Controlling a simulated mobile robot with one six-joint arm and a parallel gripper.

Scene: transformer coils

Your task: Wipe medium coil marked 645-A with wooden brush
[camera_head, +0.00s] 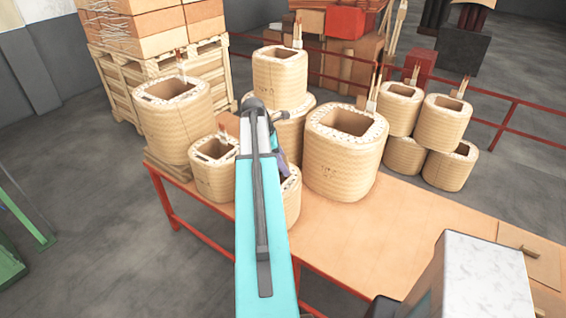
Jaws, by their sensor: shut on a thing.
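Several woven tan coils with square openings stand in a group on the table. A tall coil (172,125) is at the left, with a smaller coil (213,175) in front of it. A wide coil (343,165) stands right of my arm, with dark marks too small to read. Another coil (290,200) is partly hidden behind my arm. Behind, one coil (279,80) sits on top of another (292,130). I cannot tell which is 645-A. My arm reaches in among the coils and hides my gripper's jaws. I cannot make out the wooden brush.
More coils (443,125) are stacked at the right. The orange-tan table (390,235) has clear room at front right, beside a pale-topped block (482,270). Red rails (508,118) run behind. A pallet with boxes (160,55) stands at back left.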

